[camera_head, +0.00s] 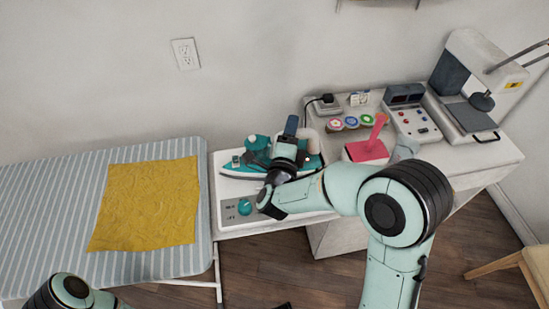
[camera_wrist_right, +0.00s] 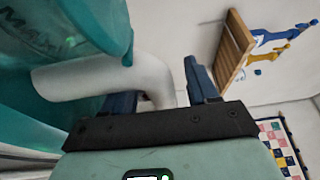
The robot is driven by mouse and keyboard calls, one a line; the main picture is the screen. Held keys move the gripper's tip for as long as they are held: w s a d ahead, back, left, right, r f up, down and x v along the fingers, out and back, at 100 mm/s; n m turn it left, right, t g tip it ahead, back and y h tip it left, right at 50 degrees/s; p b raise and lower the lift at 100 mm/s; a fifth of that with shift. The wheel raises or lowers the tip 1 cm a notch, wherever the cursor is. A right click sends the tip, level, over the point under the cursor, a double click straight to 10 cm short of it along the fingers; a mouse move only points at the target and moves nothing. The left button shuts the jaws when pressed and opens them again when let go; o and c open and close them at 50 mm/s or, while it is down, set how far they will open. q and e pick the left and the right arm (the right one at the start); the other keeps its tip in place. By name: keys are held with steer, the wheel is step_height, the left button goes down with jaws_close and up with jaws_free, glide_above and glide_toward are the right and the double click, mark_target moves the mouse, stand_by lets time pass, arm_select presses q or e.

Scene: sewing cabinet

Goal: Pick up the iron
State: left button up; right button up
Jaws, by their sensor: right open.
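The teal and white iron (camera_head: 243,168) rests on a white base (camera_head: 226,190) with a teal knob, between the ironing board and the cabinet. My right gripper (camera_head: 289,140) is over the iron, its fingers open, and my arm hides part of the iron. In the right wrist view, the iron's teal body (camera_wrist_right: 85,105) fills the left side. A curved white handle-like part (camera_wrist_right: 90,78) runs across between and beyond the two fingers of the open gripper (camera_wrist_right: 160,90). I cannot tell whether the fingers touch it. My left gripper is out of view; only part of that arm shows at the lower left.
A striped ironing board (camera_head: 45,185) with a yellow cloth (camera_head: 147,205) stands at left. On the white cabinet are a pink item (camera_head: 366,151), colored spools (camera_head: 351,122), a control box (camera_head: 412,120) and a press-like machine (camera_head: 470,85). A wooden stool (camera_head: 510,265) is at lower right.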

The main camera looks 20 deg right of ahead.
steer(key=shift+w+d, duration=0.35)
steer(key=shift+w, duration=0.1)
jaws_close()
stand_by(1.1)
steer(key=shift+r, duration=0.15)
